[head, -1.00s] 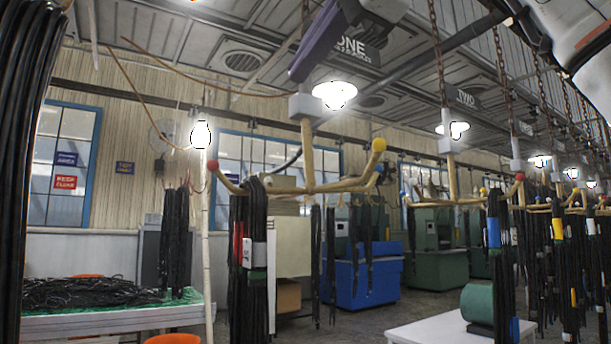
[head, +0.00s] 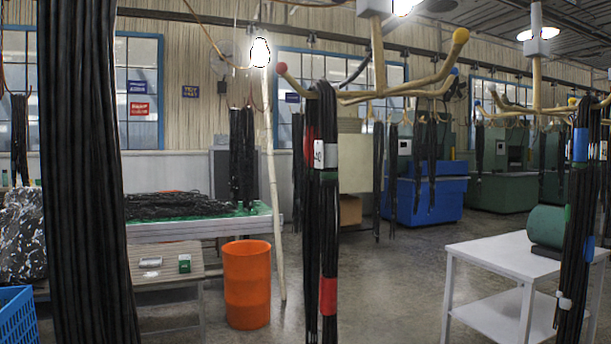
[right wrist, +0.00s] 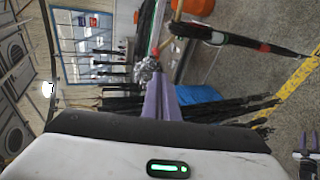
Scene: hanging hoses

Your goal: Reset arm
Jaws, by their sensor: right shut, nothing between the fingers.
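In the right wrist view, my right gripper (right wrist: 157,82) shows as purple fingers close together, shut with nothing between them. In that view the hose bundles and floor lie sideways beyond the fingers. A small two-pronged purple part that looks like my left gripper (right wrist: 306,145) is at the lower right corner, prongs apart. Neither gripper shows in the head view. A black hose bundle (head: 322,230) with red, white and green bands hangs from the red-tipped end of a cream hanger (head: 375,80). A thick black hose bundle (head: 85,180) fills the left foreground.
An orange bin (head: 247,285) stands by a bench with black hoses (head: 165,205). A white table (head: 480,260) holds a green cylinder (head: 546,226). More hose bundles (head: 580,190) hang at the right. Grey floor is open in the middle.

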